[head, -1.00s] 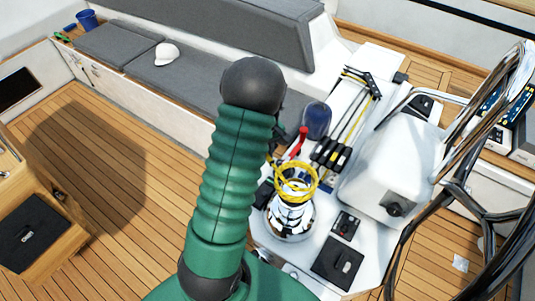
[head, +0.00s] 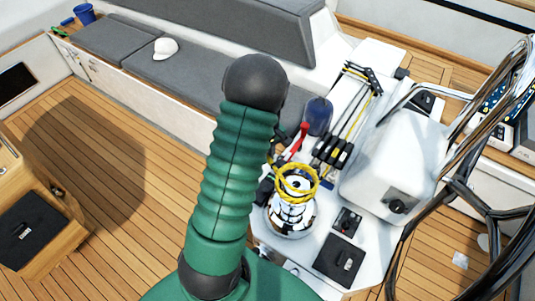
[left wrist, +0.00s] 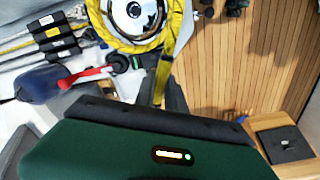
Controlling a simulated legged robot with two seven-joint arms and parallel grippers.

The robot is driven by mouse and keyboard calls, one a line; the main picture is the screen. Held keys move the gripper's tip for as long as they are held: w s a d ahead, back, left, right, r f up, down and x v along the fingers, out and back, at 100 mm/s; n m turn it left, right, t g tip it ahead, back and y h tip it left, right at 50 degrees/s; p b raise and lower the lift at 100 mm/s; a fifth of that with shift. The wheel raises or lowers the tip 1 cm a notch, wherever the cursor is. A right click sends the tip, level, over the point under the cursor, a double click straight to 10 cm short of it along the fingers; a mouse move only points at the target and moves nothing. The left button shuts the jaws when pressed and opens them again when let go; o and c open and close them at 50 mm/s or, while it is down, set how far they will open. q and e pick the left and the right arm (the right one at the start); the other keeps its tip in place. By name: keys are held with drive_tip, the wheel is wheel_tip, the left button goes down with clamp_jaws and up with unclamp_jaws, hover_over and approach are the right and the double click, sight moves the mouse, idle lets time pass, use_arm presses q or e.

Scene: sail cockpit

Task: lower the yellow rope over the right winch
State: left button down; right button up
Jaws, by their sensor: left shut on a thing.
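The yellow rope (head: 297,196) is a coiled loop at the top of the chrome right winch (head: 290,219). In the left wrist view the rope (left wrist: 143,47) rings the round winch top (left wrist: 134,14). I cannot tell how far down over the winch it sits. My left gripper (left wrist: 168,92) is shut on the rope's strand at the side of the loop. In the head view my green left arm hides most of this gripper. My right gripper is in neither view.
A red-handled lever (head: 299,140) and a dark blue rounded object (head: 318,116) stand close behind the winch. Black rope clutches (head: 333,152) lie beyond it. A white pedestal (head: 392,165) and steering wheel (head: 455,185) stand to the right. Wooden floor at left is open.

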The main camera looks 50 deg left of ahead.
use_arm(q)
drive_tip(key=shift+a+f+b, duration=0.25)
drive_tip(key=shift+f+b, duration=0.2)
drive_tip(key=shift+f, duration=0.7)
drive_tip(key=shift+d+r, duration=0.2)
drive_tip(key=shift+d, duration=0.15)
drive_tip(key=shift+d+f, duration=0.1)
drive_tip(key=shift+d+f+b, duration=0.1)
drive_tip(key=shift+f+b, duration=0.4)
drive_tip(key=shift+f, duration=0.1)
wheel_tip(320, 180, down, 5)
drive_tip(key=b, duration=0.3)
drive_tip(key=shift+r, duration=0.15)
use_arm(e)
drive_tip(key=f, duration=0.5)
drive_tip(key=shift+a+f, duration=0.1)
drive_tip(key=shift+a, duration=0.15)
